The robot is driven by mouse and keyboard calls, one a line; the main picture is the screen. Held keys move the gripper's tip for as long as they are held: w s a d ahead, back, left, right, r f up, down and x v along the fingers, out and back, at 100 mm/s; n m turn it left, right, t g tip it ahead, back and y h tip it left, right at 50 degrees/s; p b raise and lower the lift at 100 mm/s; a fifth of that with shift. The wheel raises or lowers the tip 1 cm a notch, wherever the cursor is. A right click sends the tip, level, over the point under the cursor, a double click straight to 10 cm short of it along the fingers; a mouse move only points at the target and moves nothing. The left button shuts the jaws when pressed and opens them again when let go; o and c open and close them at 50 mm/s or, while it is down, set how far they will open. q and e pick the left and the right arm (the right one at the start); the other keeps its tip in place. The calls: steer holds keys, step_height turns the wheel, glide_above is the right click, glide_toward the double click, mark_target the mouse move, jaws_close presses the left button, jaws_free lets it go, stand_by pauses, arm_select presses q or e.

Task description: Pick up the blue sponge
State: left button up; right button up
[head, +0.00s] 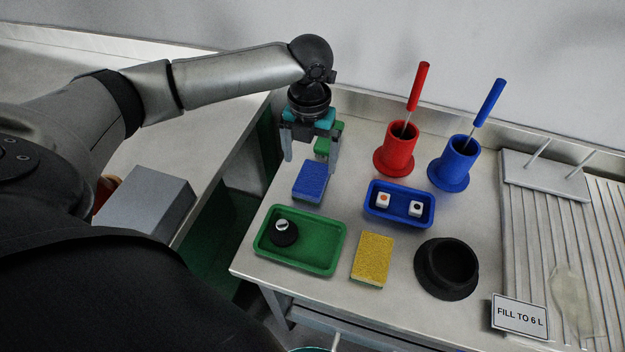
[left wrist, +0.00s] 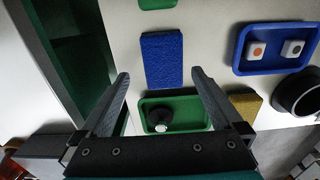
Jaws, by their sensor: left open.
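The blue sponge (head: 310,181) lies on the steel table, between the green tray and a green block. It also shows in the left wrist view (left wrist: 162,60), ahead of my fingertips. My left gripper (head: 311,154) is open and empty, above the table near the sponge's far side in the head view. In the left wrist view its two fingers (left wrist: 160,76) stand apart, to either side of the sponge's near end in the picture. I cannot tell its exact height above the sponge. My right gripper is not in view.
A green tray (head: 335,258) holds a black round item (head: 283,236). A blue tray (head: 399,220) holds two white cubes. A yellow sponge (head: 372,259), black cup (head: 447,268), red holder (head: 397,152) and blue holder (head: 454,164) stand nearby. The table's left edge is close to the blue sponge.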

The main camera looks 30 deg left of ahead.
mark_target(312, 176)
arm_select(q)
steer(key=shift+f, duration=0.9)
steer(key=f, duration=0.1)
steer(key=f+b, duration=0.1)
steer(key=f, duration=0.1)
steer(key=f+b, duration=0.1)
steer(key=shift+d+f, duration=0.25)
steer(key=shift+f, duration=0.15)
steer(key=shift+r, duration=0.1)
steer(key=c, duration=1.2)
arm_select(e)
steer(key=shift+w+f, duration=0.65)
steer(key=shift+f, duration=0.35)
